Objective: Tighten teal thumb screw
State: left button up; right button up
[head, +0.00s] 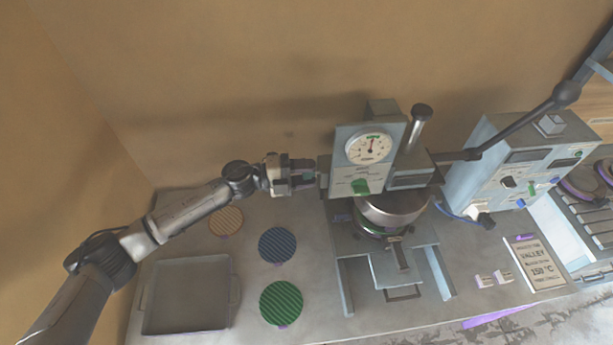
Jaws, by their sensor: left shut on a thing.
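The press (371,160) stands at the middle right, with a round dial gauge (370,146) and a green knob (360,186) on its front. My left gripper (312,179) reaches in from the left to the left side of the press head. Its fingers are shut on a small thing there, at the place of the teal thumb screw. The fingers cover most of that screw, so its colour and how far it is turned cannot be made out. My right gripper is not in view.
An empty grey tray (187,325) lies at the front left. Tan (226,221), blue (277,245) and green (281,303) ribbed discs lie between it and the press. A control box (520,165) and a sign (540,260) are right of the press. A long lever crosses above.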

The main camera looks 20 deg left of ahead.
pick_arm(q)
jog(key=m+b, duration=0.2)
jog(key=m, duration=0.1)
jog(key=m+b, duration=0.1)
jog(key=shift+f+m, duration=0.25)
jog(key=shift+m, duration=0.05)
jog(key=m+b, duration=0.4)
jog(key=shift+m, duration=0.3)
jog(key=m+b, duration=0.7)
jog(key=shift+r+m+b, duration=0.2)
jog(key=shift+m+b, duration=1.6)
jog(key=shift+b, duration=0.1)
jog(key=o, duration=0.9)
